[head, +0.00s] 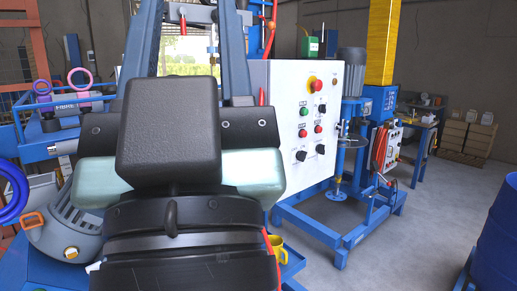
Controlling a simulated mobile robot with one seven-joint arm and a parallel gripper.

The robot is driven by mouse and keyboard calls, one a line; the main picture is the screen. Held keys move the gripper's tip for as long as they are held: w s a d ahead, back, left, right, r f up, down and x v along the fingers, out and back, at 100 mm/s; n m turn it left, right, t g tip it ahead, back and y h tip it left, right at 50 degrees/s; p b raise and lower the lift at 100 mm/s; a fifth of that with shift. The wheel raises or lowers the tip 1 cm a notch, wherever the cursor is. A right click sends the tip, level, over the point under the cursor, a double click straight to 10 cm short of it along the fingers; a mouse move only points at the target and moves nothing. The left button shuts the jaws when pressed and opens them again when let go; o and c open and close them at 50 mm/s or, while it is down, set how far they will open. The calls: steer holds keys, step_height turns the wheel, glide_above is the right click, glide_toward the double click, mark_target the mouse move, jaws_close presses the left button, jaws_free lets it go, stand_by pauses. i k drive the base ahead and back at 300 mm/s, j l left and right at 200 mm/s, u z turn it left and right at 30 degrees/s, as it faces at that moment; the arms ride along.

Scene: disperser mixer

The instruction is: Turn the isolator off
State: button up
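A white control panel (296,120) stands just right of centre in the head view. Its front carries a red mushroom button on a yellow base (316,85), a green button (303,112), red buttons and several black knobs. A small red part (262,96) shows at the panel's left edge; I cannot tell whether it is the isolator's handle. No isolator is clearly identifiable. My dark arm and wrist fill the lower middle, in front of and left of the panel. My gripper's fingertips cannot be made out, so its opening is unclear.
The blue mixer frame (337,222) with a grey motor (350,66) stands right of the panel. A blue drum (498,235) is at the right edge. A yellow mug (278,249) sits below the panel. Grey floor (420,235) is open between mixer and drum.

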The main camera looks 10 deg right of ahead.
mark_target(302, 156)
steer(key=i+l, duration=0.2)
steer(key=l, duration=0.2)
steer(key=i+l, duration=0.2)
steer(key=l, duration=0.25)
steer(key=i+l, duration=0.2)
steer(key=l, duration=0.2)
steer(key=i+l, duration=0.2)
steer(key=l, duration=0.2)
steer(key=i+l, duration=0.2)
steer(key=l, duration=0.25)
steer(key=i+l, duration=0.2)
steer(key=l, duration=0.2)
steer(key=i+l, duration=0.2)
steer(key=l, duration=0.25)
steer(key=i+l, duration=0.2)
steer(key=l, duration=0.2)
